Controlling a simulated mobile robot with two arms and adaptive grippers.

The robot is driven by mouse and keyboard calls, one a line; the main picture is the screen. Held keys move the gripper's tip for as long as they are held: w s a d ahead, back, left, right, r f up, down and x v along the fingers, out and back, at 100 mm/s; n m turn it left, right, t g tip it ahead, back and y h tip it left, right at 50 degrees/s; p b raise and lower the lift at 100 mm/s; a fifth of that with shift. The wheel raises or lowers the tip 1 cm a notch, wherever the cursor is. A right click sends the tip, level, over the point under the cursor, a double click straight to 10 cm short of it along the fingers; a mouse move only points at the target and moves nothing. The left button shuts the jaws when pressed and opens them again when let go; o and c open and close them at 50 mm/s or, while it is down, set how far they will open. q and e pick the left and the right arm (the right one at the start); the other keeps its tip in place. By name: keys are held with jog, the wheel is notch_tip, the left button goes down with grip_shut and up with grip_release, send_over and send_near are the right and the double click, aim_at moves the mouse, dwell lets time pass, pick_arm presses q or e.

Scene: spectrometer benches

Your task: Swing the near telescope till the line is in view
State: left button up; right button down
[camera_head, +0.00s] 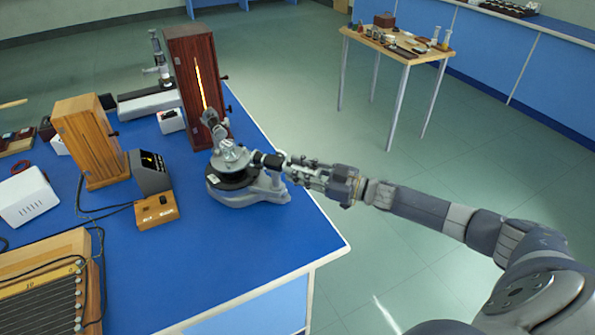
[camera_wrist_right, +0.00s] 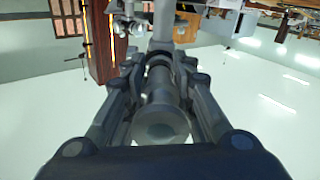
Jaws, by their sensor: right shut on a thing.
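The near spectrometer (camera_head: 241,182) stands by the right edge of the blue bench, with a round dark table and a grey base. Its telescope (camera_head: 268,160) points to the right, off toward the bench edge. My right gripper (camera_head: 296,169) is shut on the telescope; in the right wrist view the telescope tube (camera_wrist_right: 160,115) lies between the two fingers. A second tube (camera_head: 213,125) of the spectrometer points toward the tall dark-red lamp housing (camera_head: 190,75), whose slit glows orange. A small box with a dark screen (camera_head: 151,170) stands left of the spectrometer; its marks are too small to read.
A light wooden housing (camera_head: 90,140), a wooden control box (camera_head: 156,210) with cables, a white box (camera_head: 27,197) and a ribbed wooden case (camera_head: 45,290) stand to the left. Another instrument (camera_head: 159,60) is at the back. The bench front right is clear. A side table (camera_head: 395,50) stands apart.

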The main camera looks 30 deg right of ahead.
jog(key=shift+f, duration=0.1)
jog(key=c, duration=1.4)
grip_release()
jog(key=v, duration=1.2)
